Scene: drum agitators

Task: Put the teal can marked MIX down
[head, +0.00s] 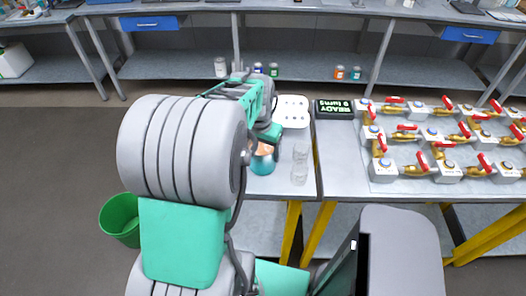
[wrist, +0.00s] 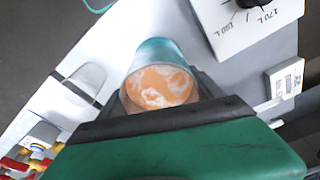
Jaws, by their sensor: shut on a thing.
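The teal can (head: 262,164) shows at the left bench, below the end of my arm in the head view. In the wrist view the can (wrist: 156,52) stands open toward the camera, with swirled orange and white contents. My gripper (wrist: 160,108) is shut on the can; its dark finger edge and green body cover the near side. In the head view my gripper (head: 266,138) is partly hidden by my arm. The MIX marking is not visible. I cannot tell whether the can's base touches the bench top.
Clear glasses (head: 300,164) stand just right of the can. A litre dial (wrist: 248,12) shows in the wrist view. A green bin (head: 120,218) stands at left.

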